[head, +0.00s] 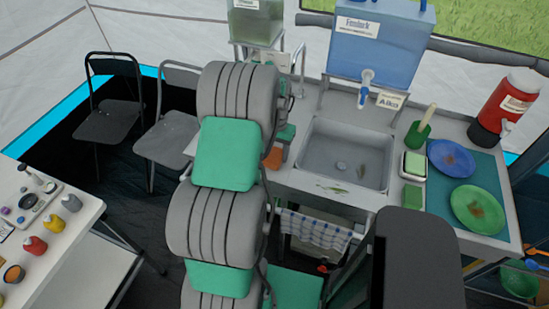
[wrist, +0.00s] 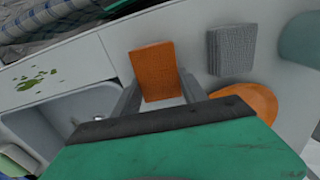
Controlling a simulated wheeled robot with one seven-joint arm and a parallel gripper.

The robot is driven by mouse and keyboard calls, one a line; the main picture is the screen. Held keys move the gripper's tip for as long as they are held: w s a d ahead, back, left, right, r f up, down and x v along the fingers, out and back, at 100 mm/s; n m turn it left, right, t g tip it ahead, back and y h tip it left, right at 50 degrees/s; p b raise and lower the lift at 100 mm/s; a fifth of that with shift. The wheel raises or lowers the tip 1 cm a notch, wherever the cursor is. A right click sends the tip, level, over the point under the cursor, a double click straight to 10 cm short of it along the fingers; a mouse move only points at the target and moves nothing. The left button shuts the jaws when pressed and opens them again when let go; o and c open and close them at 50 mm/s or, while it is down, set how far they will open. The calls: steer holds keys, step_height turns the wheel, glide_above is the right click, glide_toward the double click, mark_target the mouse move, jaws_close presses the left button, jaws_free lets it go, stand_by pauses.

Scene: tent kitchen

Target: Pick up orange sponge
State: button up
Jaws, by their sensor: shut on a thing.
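My arm hides most of the gripper there.
A grey sponge (wrist: 231,50) lies right of the orange one, with a round orange thing (wrist: 250,100) nearby. The sink (head: 345,154) is close by and holds leafy scraps. A checked towel (head: 312,230) hangs at the counter front. Plates and a red dispenser (head: 505,105) stand far right.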

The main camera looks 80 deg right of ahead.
mark_target(276, 151)
steer(key=c, duration=0.4)
steer(key=shift+r, duration=0.3)
step_height(276, 151, up, 2)
steer(key=shift+d+r+b, duration=0.1)
steer(key=shift+r+b, duration=0.1)
steer(key=shift+b, duration=0.7)
steer(key=s+a+r+b, duration=0.3)
steer(key=s+a+r, duration=0.4)
steer(key=s+r, duration=0.3)
steer(key=shift+s+a, duration=0.3)
steer(key=shift+s, duration=0.7)
